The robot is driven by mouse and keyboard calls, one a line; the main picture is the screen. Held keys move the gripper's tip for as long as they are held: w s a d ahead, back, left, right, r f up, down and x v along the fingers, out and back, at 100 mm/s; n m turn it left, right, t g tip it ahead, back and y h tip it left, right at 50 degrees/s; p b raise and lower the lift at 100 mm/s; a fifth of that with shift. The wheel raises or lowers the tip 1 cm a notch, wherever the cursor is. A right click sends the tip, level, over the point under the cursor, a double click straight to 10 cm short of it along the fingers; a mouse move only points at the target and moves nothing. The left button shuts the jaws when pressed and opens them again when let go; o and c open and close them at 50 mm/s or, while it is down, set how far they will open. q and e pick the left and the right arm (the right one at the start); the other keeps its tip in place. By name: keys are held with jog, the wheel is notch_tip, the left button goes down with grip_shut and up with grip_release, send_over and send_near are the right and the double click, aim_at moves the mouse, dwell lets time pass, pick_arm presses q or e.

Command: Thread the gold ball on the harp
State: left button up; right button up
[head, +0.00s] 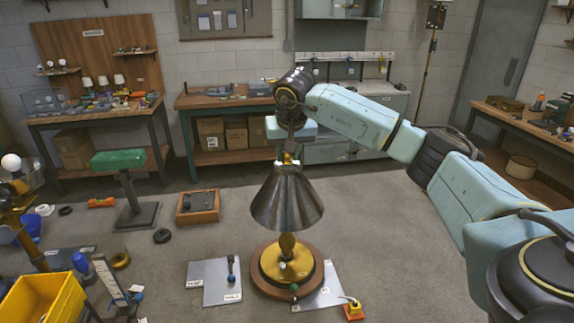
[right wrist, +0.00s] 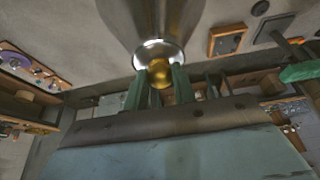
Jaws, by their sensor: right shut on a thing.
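The lamp (head: 286,250) stands upright on a round wooden base with a brass-coloured disc. A dark metallic cone shade (head: 287,200) sits on it; the shade's underside hides the harp, so I cannot see its shape. My right gripper (head: 288,152) is above the shade's top, pointing down. In the right wrist view the gold ball (right wrist: 159,72) is between the two green fingers of my right gripper (right wrist: 159,84), right against the narrow bright end of the shade (right wrist: 155,25). Whether the ball touches the harp's tip I cannot tell. My left gripper is not in view.
Grey plates (head: 214,284) lie on the floor beside the lamp base. A yellow bin (head: 45,295) and a brass stand with a white bulb (head: 11,162) are at the left. A green-topped stool (head: 118,158) and a wooden tray (head: 198,207) stand behind. Floor to the right is clear.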

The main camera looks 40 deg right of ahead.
jog(key=o, duration=0.3)
grip_shut()
jog(key=shift+f, duration=0.25)
dwell(0.3)
jog(key=shift+a, duration=0.1)
jog(key=shift+m+g+p, duration=0.3)
jog(key=shift+m+p, duration=0.3)
jog(key=shift+p, duration=0.1)
jog(key=m+g+h+p, duration=0.1)
jog(key=m+p, duration=0.1)
jog(key=m, duration=0.1)
jog(key=shift+a, duration=0.15)
jog(key=shift+f+m+g+h, duration=0.2)
jog(key=shift+m+g+h, duration=0.15)
jog(key=shift+m, duration=0.95)
